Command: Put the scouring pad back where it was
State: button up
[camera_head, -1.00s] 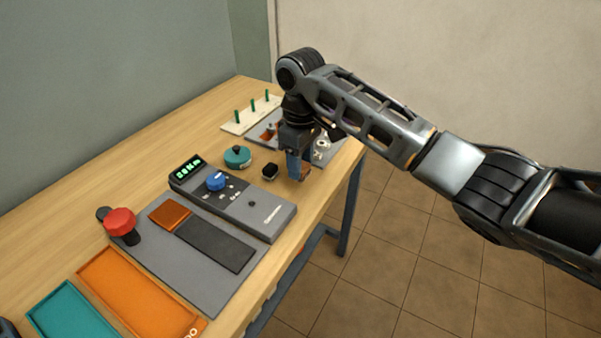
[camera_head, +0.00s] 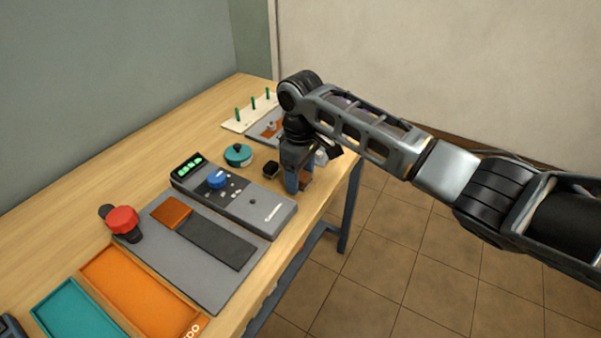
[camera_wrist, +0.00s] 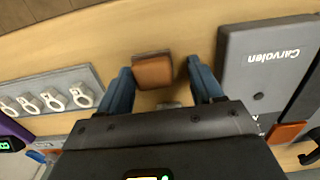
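A small brown-orange block (camera_wrist: 153,72), which looks like the scouring pad, lies near the front edge of the table. In the head view only part of it (camera_head: 305,181) shows beside my fingers. My gripper (camera_wrist: 160,82) points down and is open, with one blue finger on each side of the block. Gaps show between the block and both fingers. A similar flat brown-orange square (camera_head: 171,212) sits on the grey mat (camera_head: 165,252) at the end of a dark strip (camera_head: 216,243); I cannot tell whether it is a second pad or a marking.
A grey meter (camera_head: 265,210) with a blue knob stands left of my gripper. A small black block (camera_head: 270,168) and a teal round part (camera_head: 238,154) are behind. A red knob (camera_head: 122,219), orange tray (camera_head: 140,292) and teal tray (camera_head: 75,312) are at left. A pegged board (camera_head: 240,126) is at the back.

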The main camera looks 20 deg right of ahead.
aim_at(301, 177)
notch_tip(301, 177, up, 12)
jog(key=shift+r+b, duration=0.15)
jog(key=shift+b, duration=0.35)
dwell(0.3)
